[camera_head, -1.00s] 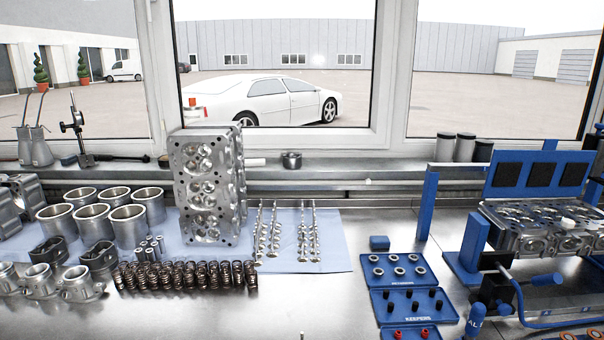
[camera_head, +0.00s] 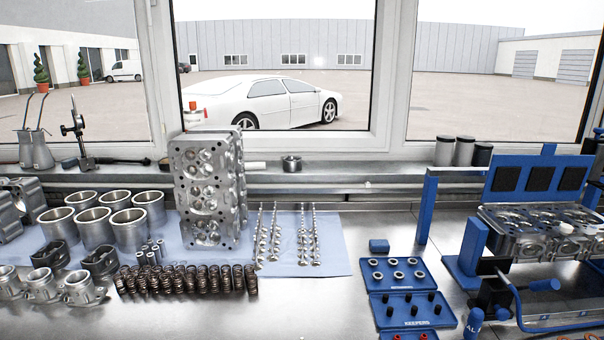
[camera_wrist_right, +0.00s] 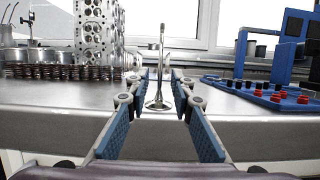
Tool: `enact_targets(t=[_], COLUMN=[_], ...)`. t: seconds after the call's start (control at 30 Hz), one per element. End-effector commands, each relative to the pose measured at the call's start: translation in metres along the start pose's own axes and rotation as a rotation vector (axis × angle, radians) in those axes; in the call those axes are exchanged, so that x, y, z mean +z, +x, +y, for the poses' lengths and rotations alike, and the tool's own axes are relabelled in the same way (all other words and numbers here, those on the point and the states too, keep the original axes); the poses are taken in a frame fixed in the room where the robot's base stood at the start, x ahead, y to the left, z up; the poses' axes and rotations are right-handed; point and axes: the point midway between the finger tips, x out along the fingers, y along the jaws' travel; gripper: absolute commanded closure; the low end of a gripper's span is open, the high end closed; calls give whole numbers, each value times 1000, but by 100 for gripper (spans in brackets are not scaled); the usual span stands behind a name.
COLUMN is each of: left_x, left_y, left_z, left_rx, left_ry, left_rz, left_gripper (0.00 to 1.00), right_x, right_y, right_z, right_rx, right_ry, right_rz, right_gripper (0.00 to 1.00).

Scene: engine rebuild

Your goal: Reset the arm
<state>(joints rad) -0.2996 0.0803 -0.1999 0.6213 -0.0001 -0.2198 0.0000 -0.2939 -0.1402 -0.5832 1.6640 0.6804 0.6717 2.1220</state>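One silver valve (camera_wrist_right: 161,70) is upright, head down, in line with the gap between the fingers. I cannot tell whether it touches them or what supports it. The head view shows neither gripper. There, two rows of valves (camera_head: 303,243) lie on a blue cloth (camera_head: 337,265), right of a standing cylinder head (camera_head: 206,192).
A row of springs (camera_head: 188,280) and several cylinder sleeves (camera_head: 131,230) are at the left. The blue keepers tray (camera_head: 445,318) and a blue stand (camera_head: 470,250) holding another cylinder head (camera_head: 520,245) are at the right. The front middle of the steel bench (camera_head: 320,300) is mostly clear.

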Motion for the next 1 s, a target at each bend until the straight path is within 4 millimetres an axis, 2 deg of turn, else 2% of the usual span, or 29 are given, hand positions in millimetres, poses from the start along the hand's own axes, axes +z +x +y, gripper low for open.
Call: enact_targets(t=[0.1, 0.27, 1.0], left_x=[0, 0, 1], left_y=[2, 2, 6], left_z=[0, 0, 0], left_rx=[0, 0, 1], left_ry=[0, 1, 1], left_rz=[0, 0, -2], left_gripper=[75, 75, 75], right_x=[0, -1, 0], right_y=[10, 15, 15], right_z=[0, 0, 0], right_rx=[0, 0, 1], right_ry=[0, 0, 0], right_rz=[-1, 1, 0], right_gripper=[78, 78, 78])
